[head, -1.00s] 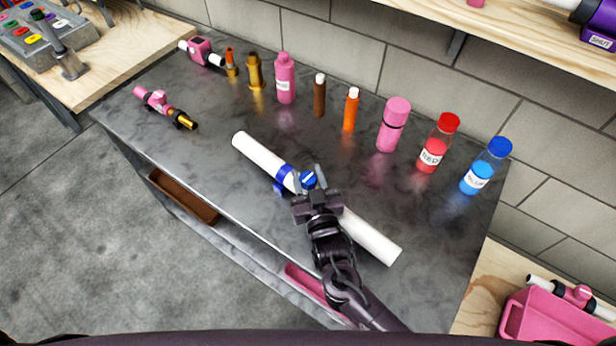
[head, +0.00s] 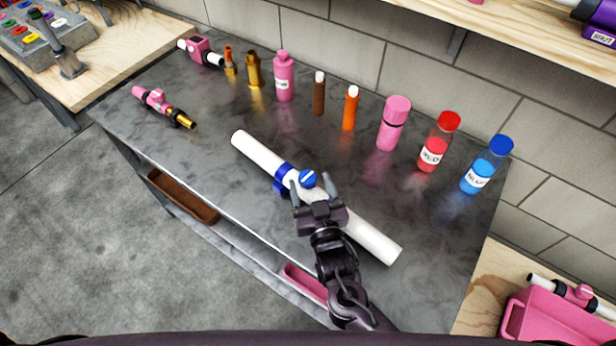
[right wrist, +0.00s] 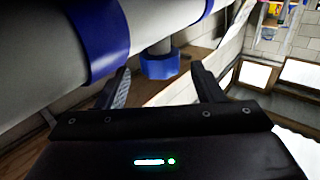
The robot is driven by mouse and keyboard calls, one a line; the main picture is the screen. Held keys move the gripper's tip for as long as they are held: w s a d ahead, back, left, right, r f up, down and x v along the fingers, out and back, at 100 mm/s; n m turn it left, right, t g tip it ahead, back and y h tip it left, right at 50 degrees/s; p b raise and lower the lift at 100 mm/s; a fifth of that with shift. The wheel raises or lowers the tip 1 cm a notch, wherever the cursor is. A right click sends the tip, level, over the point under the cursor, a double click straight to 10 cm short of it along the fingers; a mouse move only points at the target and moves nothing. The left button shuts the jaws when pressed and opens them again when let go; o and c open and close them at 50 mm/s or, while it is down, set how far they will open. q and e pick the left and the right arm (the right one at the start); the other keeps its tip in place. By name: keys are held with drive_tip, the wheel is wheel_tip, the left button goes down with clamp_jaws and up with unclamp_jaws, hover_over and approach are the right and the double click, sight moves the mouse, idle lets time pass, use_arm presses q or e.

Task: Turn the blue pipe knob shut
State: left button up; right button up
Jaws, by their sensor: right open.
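A white pipe (head: 262,156) lies diagonally on the dark countertop, with a blue collar (head: 283,179) around it. The blue knob (head: 307,179) with a white mark sits beside the collar, on the pipe's far side. My right gripper (head: 311,187) is open at the knob, one fingertip on either side in the picture. In the right wrist view the knob (right wrist: 160,64) shows between and just beyond the spread fingertips, apart from both. The blue collar (right wrist: 98,38) is at upper left there. My left gripper is not in view.
Several bottles and tubes stand along the back, including a red bottle (head: 439,142) and a blue one (head: 486,165). A pink-and-gold fitting (head: 163,106) lies at the left. A pink bin (head: 555,318) is at lower right. Counter around the pipe is clear.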

sight(310, 185)
drive_tip(key=shift+b+v, duration=0.35)
drive_tip(key=shift+v, duration=2)
